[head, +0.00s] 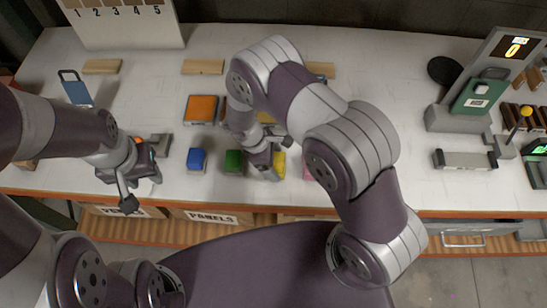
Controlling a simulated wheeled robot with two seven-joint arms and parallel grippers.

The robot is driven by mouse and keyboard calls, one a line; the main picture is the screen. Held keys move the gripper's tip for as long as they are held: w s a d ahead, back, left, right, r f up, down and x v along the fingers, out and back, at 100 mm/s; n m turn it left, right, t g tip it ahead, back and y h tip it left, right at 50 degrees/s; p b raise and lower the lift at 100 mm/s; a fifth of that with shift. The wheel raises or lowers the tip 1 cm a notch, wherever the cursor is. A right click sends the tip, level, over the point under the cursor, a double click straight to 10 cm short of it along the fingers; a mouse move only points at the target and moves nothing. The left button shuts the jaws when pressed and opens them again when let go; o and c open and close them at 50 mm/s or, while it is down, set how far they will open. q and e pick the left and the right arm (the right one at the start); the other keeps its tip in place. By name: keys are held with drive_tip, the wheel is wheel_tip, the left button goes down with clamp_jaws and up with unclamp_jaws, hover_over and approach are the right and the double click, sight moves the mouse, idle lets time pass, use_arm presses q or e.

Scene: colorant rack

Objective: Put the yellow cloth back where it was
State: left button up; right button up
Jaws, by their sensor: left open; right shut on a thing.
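A yellow piece (280,164), which I take to be the yellow cloth, shows at the fingers of my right gripper (270,172), near the front edge of the white table. The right gripper is shut on it and points down, and the gripper and arm hide much of it. I cannot tell whether it touches the table. A blue block (197,158) and a green block (233,161) stand to its left, and a pink piece (307,172) shows to its right, partly hidden by my arm. My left gripper (141,187) is open and empty at the front left.
An orange-topped block (201,109) lies behind the blue block. Wooden strips (203,67) lie farther back. A numbered board (122,22) stands at the back left. A green device (480,92) and a grey bar (465,160) are at the right. Labelled bins (212,217) sit below the front edge.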

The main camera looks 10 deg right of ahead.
drive_tip(key=shift+w+f, duration=0.15)
drive_tip(key=shift+f, duration=0.1)
drive_tip(key=o, duration=0.8)
drive_tip(key=shift+r, duration=0.1)
drive_tip(key=shift+r, duration=0.25)
drive_tip(key=shift+a+r, duration=0.25)
drive_tip(key=b+v, duration=0.3)
drive_tip(key=v, duration=0.8)
drive_tip(key=s+d+r+m+t+y, duration=0.1)
drive_tip(key=s+d+r+m, duration=0.1)
drive_tip(key=s+d+m, duration=0.1)
drive_tip(key=s+d+r+m+y, duration=0.2)
drive_tip(key=s+d+r+m, duration=0.1)
drive_tip(key=d+m, duration=0.2)
drive_tip(key=s+d+r+m+t+y, duration=0.1)
drive_tip(key=s+d+r+m, duration=0.2)
drive_tip(key=m, duration=0.3)
drive_tip(key=shift+s+d+m+t, duration=0.3)
drive_tip(key=shift+s+d, duration=0.1)
drive_tip(key=shift+d, duration=0.3)
